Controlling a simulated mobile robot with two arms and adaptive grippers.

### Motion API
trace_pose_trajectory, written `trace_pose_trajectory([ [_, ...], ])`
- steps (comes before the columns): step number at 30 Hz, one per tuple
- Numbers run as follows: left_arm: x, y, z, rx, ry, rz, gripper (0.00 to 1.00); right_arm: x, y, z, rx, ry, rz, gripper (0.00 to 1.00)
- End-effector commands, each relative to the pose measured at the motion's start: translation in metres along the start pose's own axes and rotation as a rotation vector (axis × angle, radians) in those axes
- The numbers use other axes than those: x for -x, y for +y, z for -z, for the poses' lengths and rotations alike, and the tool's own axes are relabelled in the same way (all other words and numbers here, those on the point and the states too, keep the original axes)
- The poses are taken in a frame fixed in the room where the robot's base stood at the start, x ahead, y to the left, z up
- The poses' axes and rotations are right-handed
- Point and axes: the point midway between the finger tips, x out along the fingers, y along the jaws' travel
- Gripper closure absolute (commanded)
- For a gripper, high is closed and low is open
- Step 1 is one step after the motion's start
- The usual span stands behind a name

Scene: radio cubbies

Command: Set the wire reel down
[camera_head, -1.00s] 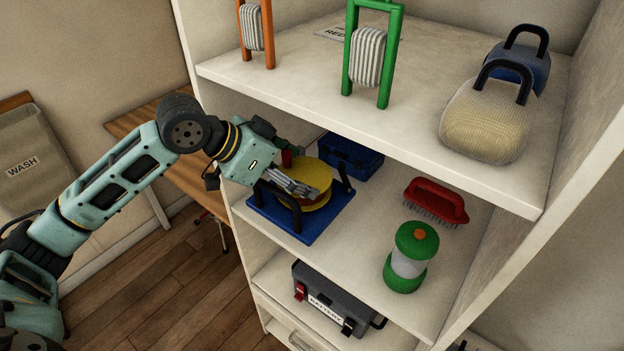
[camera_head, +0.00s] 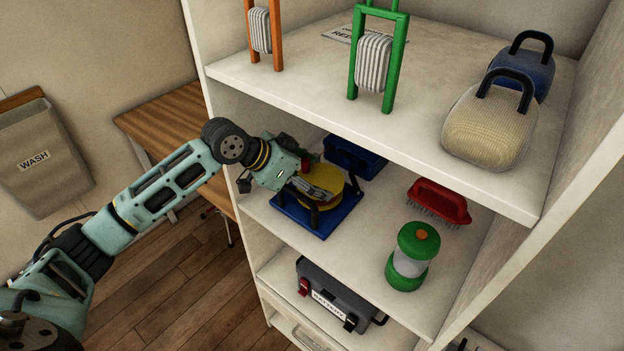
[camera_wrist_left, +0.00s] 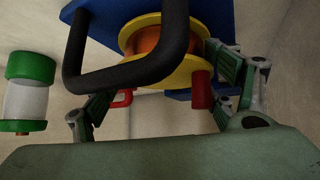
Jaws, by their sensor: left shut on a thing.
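The wire reel (camera_head: 322,176) has yellow discs, orange wire between them, a blue base plate (camera_head: 334,222) and black bars. It is in the middle bay of the white shelf unit, with its plate low over the board. I cannot tell whether plate and board touch. My left gripper (camera_head: 303,186) reaches in from the left and is shut on the reel. In the left wrist view, the reel's orange wire (camera_wrist_left: 155,42) and a black bar (camera_wrist_left: 137,75) show between the finger links. The exact contact is unclear. My right gripper is out of view.
On the same board are a blue box (camera_head: 352,158) behind the reel, a red brush (camera_head: 440,200) and a green lantern (camera_head: 414,257) to the right. The upper board (camera_head: 300,75) lies close above my gripper. A grey case (camera_head: 335,297) is below. Bare board lies between reel and lantern.

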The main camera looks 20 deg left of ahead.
Motion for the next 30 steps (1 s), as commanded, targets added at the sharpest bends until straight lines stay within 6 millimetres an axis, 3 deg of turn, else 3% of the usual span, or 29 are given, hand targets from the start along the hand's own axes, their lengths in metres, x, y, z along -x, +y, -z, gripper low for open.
trace_pose_trajectory([
  [8, -0.002, 0.001, -0.005, -0.002, -0.011, -0.002, 0.0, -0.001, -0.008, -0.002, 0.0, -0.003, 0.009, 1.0],
  [20, 0.001, 0.0, -0.004, -0.002, -0.009, -0.001, 0.0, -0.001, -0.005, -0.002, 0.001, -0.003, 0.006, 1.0],
  [23, 0.012, -0.001, -0.004, -0.002, -0.009, 0.001, 0.0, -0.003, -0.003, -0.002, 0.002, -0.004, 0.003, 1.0],
  [30, 0.06, -0.001, -0.005, -0.004, -0.01, 0.003, 0.0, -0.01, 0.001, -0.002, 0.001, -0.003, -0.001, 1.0],
])
